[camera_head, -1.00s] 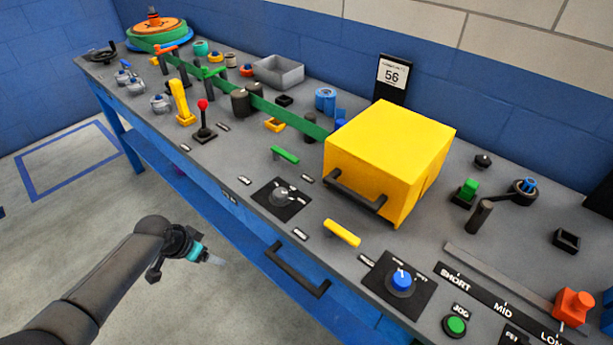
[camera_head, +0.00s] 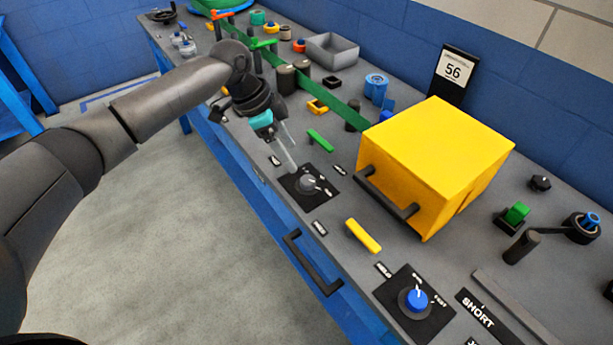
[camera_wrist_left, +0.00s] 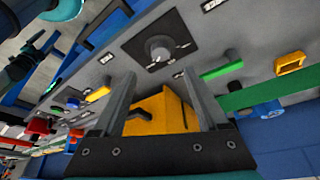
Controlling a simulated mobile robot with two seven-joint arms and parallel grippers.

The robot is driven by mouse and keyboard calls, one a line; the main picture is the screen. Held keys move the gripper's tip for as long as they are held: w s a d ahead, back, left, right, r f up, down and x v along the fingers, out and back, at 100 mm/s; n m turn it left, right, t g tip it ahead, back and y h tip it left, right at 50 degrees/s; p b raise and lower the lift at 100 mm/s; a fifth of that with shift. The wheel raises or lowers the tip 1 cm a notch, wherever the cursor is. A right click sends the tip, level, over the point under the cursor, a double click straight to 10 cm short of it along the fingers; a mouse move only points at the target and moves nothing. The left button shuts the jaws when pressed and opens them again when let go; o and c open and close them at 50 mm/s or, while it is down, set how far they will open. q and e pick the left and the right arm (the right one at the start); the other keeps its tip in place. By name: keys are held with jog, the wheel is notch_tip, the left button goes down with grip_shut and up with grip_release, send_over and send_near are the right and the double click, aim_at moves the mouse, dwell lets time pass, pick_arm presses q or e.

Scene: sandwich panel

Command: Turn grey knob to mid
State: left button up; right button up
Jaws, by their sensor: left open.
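The grey knob (camera_head: 307,183) sits on a black square plate (camera_head: 323,194) near the front edge of the grey panel, left of the yellow box. It also shows in the left wrist view (camera_wrist_left: 158,50), on its plate with small markings too blurred to read. My left gripper (camera_head: 288,147) is above and just behind-left of the knob, its fingers pointing down towards the plate. In the left wrist view its two fingers (camera_wrist_left: 165,100) stand wide apart with nothing between them. The knob appears beyond the fingertips, and contact is not visible. My right gripper is not in view.
The big yellow box (camera_head: 440,160) with a black handle stands right of the knob. A green bar (camera_head: 321,141) lies behind the plate and a yellow bar (camera_head: 363,236) to its right. A blue knob (camera_head: 416,299) is further right. A black handle (camera_head: 311,263) juts from the panel's front.

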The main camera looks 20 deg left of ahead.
aim_at(308, 180)
pick_arm(q)
jog(key=b+x, duration=0.1)
jog(key=x, duration=0.8)
jog(key=shift+w+d+f+b, duration=0.1)
jog(key=shift+d+f+b, duration=0.1)
jog(key=shift+b, duration=0.15)
jog(key=shift+c, duration=0.3)
grip_shut()
